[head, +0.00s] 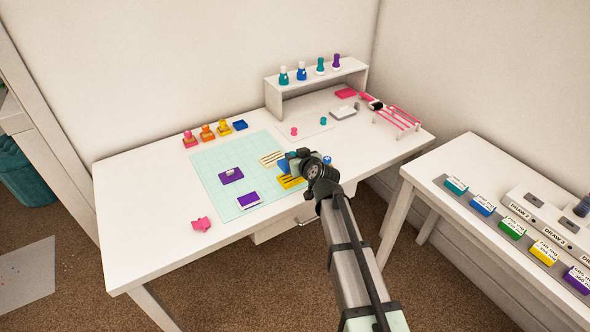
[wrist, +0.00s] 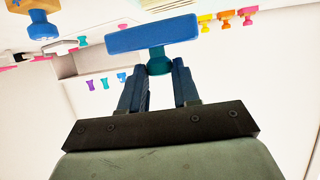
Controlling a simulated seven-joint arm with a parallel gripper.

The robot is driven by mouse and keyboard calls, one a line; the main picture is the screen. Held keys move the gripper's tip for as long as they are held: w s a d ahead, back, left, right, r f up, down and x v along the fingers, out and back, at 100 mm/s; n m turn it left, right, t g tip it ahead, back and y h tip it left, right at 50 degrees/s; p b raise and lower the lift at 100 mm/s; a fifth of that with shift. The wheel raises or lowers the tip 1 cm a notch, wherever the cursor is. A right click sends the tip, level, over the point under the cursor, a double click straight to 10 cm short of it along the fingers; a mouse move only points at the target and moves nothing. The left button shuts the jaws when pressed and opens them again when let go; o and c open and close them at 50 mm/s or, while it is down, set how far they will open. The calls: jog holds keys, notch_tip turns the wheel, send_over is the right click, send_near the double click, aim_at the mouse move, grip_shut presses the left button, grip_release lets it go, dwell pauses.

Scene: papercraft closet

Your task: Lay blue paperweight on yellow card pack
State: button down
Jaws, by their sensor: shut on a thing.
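The blue paperweight (wrist: 150,35) is a flat blue slab with a round teal-blue knob. My gripper (wrist: 160,72) is shut on the knob in the wrist view, with the slab beyond the fingertips. In the head view my gripper (head: 297,158) is over the right part of the cutting mat, and a blue edge of the paperweight (head: 283,168) shows beside it. The yellow card pack (head: 289,183) lies on the mat just below the gripper in the picture, partly covered by my arm. Whether the paperweight touches the pack cannot be told.
Purple packs (head: 231,176) lie on the pale green mat (head: 208,160). A blue-knobbed object (head: 327,160) stands close right of my gripper. Coloured stamps (head: 207,132) line the back left, and a shelf (head: 340,73) with bottles stands behind. The desk's left side is mostly clear.

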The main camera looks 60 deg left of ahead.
jog(key=shift+f, duration=2.4)
jog(key=shift+f, duration=0.1)
jog(key=c, duration=0.8)
grip_release()
